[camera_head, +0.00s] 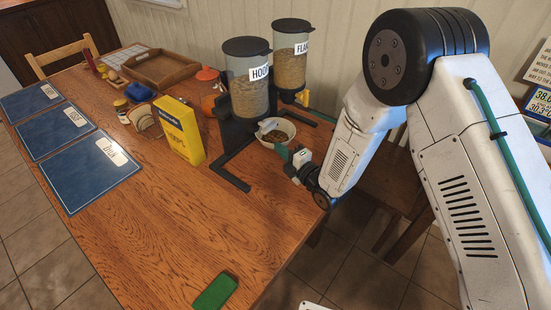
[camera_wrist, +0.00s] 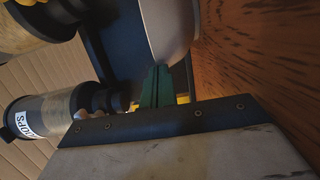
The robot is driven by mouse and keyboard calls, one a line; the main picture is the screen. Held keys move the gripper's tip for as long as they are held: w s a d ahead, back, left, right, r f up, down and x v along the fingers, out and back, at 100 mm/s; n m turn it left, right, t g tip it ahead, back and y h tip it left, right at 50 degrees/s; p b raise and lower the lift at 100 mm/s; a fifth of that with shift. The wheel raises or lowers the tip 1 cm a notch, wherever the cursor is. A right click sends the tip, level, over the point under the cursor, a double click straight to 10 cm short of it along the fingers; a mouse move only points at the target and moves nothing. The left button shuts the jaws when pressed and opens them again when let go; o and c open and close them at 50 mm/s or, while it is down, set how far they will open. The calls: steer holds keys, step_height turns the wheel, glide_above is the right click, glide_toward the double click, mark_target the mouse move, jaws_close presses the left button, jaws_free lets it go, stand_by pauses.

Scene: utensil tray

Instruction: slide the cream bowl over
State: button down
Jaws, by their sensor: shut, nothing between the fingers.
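The cream bowl (camera_head: 291,128) stands upright on the wooden table below the cereal dispensers, with brown food inside. It also shows in the wrist view, where its pale outer side (camera_wrist: 172,28) is at the top centre. My gripper (camera_head: 283,151) is low at the near right side of the bowl. Its green fingers (camera_wrist: 158,75) are closed together and empty, with their tips at the bowl's outer side. I cannot tell whether they touch it.
Two cereal dispensers (camera_head: 247,83) (camera_head: 290,60) on a dark stand rise behind the bowl. A yellow box (camera_head: 180,130) stands left, beyond a dark foot of the stand (camera_head: 230,178). A green item (camera_head: 215,291) lies near the front edge. The table between is clear.

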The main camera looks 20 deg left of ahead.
mark_target(289, 140)
steer(key=w, duration=0.1)
steer(key=w+d, duration=0.1)
steer(key=w, duration=0.2)
steer(key=shift+w+d, duration=0.25)
steer(key=shift+w, duration=0.15)
steer(key=shift+s, duration=0.15)
steer(key=shift+s+a, duration=0.1)
steer(key=shift+s, duration=0.2)
steer(key=s, duration=0.1)
steer(key=s+a, duration=0.1)
steer(key=s, duration=0.1)
steer(key=shift+s, duration=0.1)
steer(key=v, duration=2)
